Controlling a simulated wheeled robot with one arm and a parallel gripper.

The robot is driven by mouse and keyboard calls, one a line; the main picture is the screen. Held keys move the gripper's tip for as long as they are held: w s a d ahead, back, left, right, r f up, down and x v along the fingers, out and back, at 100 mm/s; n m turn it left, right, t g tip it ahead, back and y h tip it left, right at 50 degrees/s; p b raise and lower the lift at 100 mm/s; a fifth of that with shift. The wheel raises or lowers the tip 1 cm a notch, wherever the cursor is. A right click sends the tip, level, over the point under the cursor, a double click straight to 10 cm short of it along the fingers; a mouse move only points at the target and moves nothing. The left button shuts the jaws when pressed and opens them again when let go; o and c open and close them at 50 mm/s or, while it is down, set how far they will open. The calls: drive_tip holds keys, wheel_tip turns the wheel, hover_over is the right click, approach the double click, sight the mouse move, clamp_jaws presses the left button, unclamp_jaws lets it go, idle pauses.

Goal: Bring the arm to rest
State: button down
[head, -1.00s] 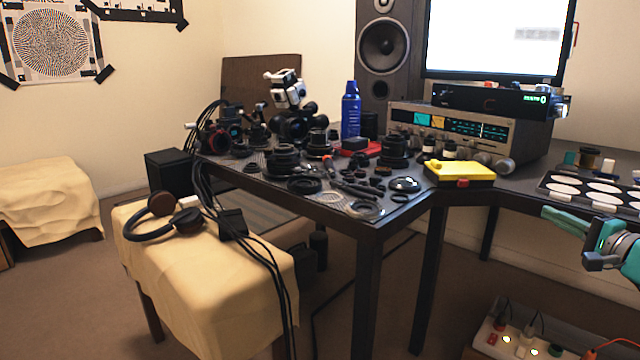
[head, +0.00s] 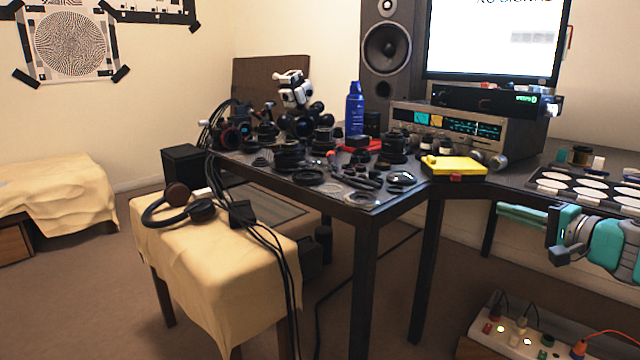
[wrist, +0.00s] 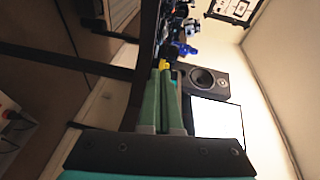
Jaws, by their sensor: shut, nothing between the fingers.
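My gripper (head: 523,216) is at the right of the head view, beside the front edge of the right-hand desk and a little below its top. Its green fingers point left and lie together, with nothing between them. In the wrist view the two fingers (wrist: 162,103) also lie close together and empty. The teal and grey arm behind the gripper runs off the right edge of the head view.
The dark desk (head: 375,216) carries lens parts, a yellow box (head: 454,167) and a receiver (head: 455,128). A tray of white discs (head: 590,185) lies just above my gripper. A power strip (head: 520,338) is below. A cloth-covered bench (head: 235,275) stands left.

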drive_tip(key=s+a+f+n+g+y+p, duration=0.1)
drive_tip(key=a+n+g, duration=0.2)
drive_tip(key=a, duration=0.7)
drive_tip(key=s+a+n+g+y, duration=0.1)
drive_tip(key=a+n+g+y, duration=0.1)
drive_tip(key=a, duration=0.7)
drive_tip(key=s+a+f+n+g+h+p, duration=0.15)
drive_tip(key=s+a+f+n+g, duration=0.4)
drive_tip(key=s+a, duration=0.55)
drive_tip(key=s+a+f+g+h, duration=0.3)
drive_tip(key=s+a+f+g, duration=0.15)
drive_tip(key=s+f, duration=0.3)
drive_tip(key=s+d+f+n+g+h+p, duration=0.1)
drive_tip(key=s+d+f+h, duration=0.1)
drive_tip(key=s, duration=0.5)
drive_tip(key=s+d+f+g+h+p, duration=0.1)
drive_tip(key=s+d+f+h, duration=0.1)
drive_tip(key=s+d, duration=0.3)
drive_tip(key=s+h, duration=0.1)
drive_tip(key=s, duration=0.2)
drive_tip(key=shift+f+n, duration=0.35)
drive_tip(key=shift+w+a, duration=0.1)
